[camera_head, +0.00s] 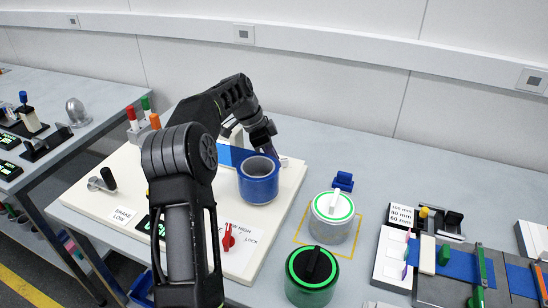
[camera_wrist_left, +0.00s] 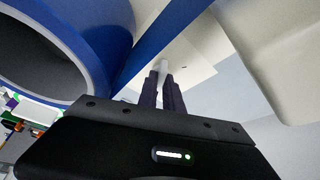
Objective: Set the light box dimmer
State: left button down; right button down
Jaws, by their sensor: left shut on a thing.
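My left arm rises from the bottom of the head view and bends over a cream board (camera_head: 85,203). Its gripper (camera_head: 273,152) points down behind a blue cup (camera_head: 258,186), at the board's far right part; the cup hides part of the fingertips. In the left wrist view the two dark fingers (camera_wrist_left: 163,78) are shut on a small pale knob (camera_wrist_left: 163,66), probably the dimmer. The blue cup (camera_wrist_left: 75,45) stands close beside the fingers there. I cannot read the dimmer's setting. My right gripper is in neither view.
A white-lidded jar (camera_head: 333,217) and a green-ringed jar (camera_head: 312,275) stand right of the board. A red lever (camera_head: 229,238) and a grey crank (camera_head: 102,181) are on the board. A blue block (camera_head: 343,181) lies behind the jars. The back of the table is clear.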

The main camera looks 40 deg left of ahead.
pick_arm(q)
jog(key=c, duration=1.5)
grip_release()
jog(key=v, duration=0.7)
jog(key=shift+r, duration=0.35)
jog(key=shift+s+a, duration=0.1)
